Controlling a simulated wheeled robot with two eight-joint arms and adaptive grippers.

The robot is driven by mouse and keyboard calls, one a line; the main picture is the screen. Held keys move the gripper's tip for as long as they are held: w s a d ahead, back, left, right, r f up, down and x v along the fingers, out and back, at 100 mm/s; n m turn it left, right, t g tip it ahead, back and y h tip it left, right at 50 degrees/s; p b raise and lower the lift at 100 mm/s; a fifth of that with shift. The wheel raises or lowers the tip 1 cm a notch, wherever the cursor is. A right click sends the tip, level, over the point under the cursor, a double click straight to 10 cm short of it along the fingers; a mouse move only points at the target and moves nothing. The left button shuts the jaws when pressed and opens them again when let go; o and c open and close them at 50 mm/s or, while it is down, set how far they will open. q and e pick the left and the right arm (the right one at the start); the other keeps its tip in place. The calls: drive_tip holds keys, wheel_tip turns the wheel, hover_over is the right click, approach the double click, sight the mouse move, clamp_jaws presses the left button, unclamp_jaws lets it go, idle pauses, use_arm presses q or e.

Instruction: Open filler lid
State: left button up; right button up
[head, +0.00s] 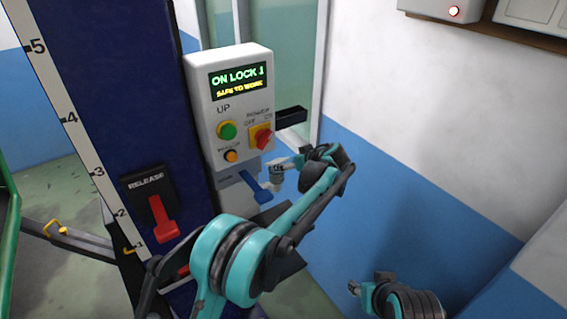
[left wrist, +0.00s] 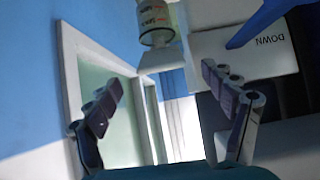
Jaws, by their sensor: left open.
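The filler shows in the left wrist view, upside down, as a pale bottle (left wrist: 156,22) with a red and black label. Its flared pale lid (left wrist: 160,60) sits on its end and looks closed. My left gripper (left wrist: 165,92) is open, with one finger on each side below the lid in that picture. The lid is between and beyond the fingertips, apart from them. In the head view my left gripper (head: 281,168) is beside the control column, and the filler is mostly hidden there. My right gripper (head: 356,288) is low at the right, its jaws unclear.
The control box (head: 228,95) reads "ON LOCK 1, SAFE TO WORK" and has a green button and a red power switch. A blue DOWN lever (head: 256,188) is close to my left gripper. A red release lever (head: 163,220) is on the blue post. A blue and white wall stands right.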

use_arm(q)
drive_tip(key=v, duration=0.6)
